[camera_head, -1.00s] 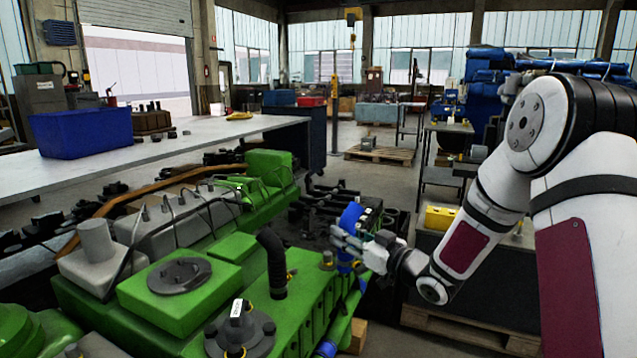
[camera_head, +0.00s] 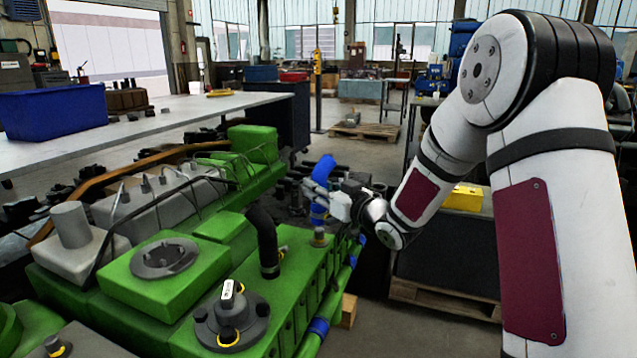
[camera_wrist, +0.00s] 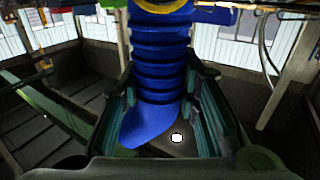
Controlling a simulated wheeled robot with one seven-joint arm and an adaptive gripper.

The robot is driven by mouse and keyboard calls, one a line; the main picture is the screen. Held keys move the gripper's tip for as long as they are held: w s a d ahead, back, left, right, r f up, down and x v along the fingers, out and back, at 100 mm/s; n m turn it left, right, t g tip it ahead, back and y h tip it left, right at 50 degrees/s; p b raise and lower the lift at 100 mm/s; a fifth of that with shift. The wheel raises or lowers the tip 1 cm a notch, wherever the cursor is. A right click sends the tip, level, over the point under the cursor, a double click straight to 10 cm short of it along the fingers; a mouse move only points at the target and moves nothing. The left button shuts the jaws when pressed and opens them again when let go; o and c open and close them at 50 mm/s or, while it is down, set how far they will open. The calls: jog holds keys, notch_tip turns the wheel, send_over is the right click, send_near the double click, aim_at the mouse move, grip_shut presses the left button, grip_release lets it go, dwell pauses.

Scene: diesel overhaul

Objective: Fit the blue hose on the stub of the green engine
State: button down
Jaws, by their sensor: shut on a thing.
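The blue hose (camera_head: 321,185) is ribbed, with a bent end; in the wrist view it (camera_wrist: 162,60) runs upright between the fingers, with a yellow clamp near the top edge. My gripper (camera_head: 335,205) is shut on the hose; its fingers (camera_wrist: 163,85) lie on both sides of it in the wrist view. The green engine (camera_head: 225,285) fills the lower left of the head view. A short grey stub (camera_head: 319,235) stands on its right part. The hose appears above and beyond this stub in the picture, apart from it; the exact gap cannot be told.
A black bent hose (camera_head: 265,240) with a yellow clamp stands on the engine left of the stub. A grey flanged cap (camera_head: 230,318) lies nearer. A workbench (camera_head: 180,117) bears a blue crate (camera_head: 52,110). A yellow box (camera_head: 463,198) stands at the right.

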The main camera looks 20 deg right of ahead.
aim_at(326, 213)
jog(key=shift+f+b, duration=0.65)
jog(key=shift+f, duration=0.35)
jog(key=shift+s+f+b, duration=0.1)
jog(key=shift+f+b, duration=1.8)
jog(key=shift+f, duration=0.15)
dwell(1.2)
jog(key=c, duration=1.1)
grip_release()
jog(key=shift+d, duration=0.1)
jog(key=v, duration=1.2)
